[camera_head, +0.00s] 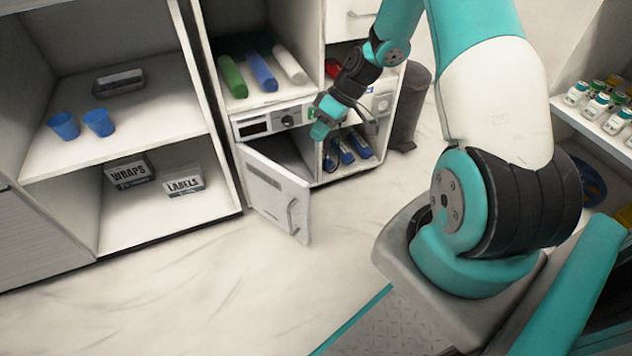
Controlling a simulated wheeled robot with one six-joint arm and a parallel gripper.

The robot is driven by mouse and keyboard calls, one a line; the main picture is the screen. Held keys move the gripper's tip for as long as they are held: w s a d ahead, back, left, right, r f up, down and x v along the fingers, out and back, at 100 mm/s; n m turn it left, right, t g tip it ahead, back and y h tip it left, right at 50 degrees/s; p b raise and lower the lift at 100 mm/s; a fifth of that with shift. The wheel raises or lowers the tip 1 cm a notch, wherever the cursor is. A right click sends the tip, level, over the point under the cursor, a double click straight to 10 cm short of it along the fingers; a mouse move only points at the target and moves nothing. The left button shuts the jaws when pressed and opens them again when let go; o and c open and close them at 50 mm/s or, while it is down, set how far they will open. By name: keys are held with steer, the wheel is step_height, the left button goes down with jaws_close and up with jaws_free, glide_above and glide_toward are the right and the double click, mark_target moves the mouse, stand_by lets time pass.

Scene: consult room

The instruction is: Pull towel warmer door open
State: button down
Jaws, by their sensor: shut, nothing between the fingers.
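The towel warmer (257,126) is a white unit with a dark display and a knob, built in below the shelf of rolled towels. Its white door (270,190) stands open, hinged at the left and swung out into the room. A bar handle (292,216) is on the door near its free edge. The dark interior shows behind it. My gripper (372,126) is small in view, to the right of the warmer and above the handle, apart from the door. It is shut and empty. My wrist hides part of the control panel's right end.
Rolled green, blue and white towels (262,72) lie on the shelf above. Blue items (346,150) stand in a compartment right of the warmer. A grey bin (408,108) stands further right. Blue cups (98,122) sit on the left shelf. The floor before the door is clear.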

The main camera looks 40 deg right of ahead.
steer(key=s+d+f+t, duration=0.1)
steer(key=s+d+f, duration=0.2)
steer(key=d+f, duration=0.5)
steer(key=w+a+f+b, duration=0.1)
steer(key=a+f+b, duration=0.2)
steer(key=a+f, duration=0.6)
steer(key=shift+w+a+f+m, duration=0.2)
steer(key=shift+w+a+m, duration=0.15)
steer(key=shift+a, duration=0.35)
steer(key=shift+s, duration=0.1)
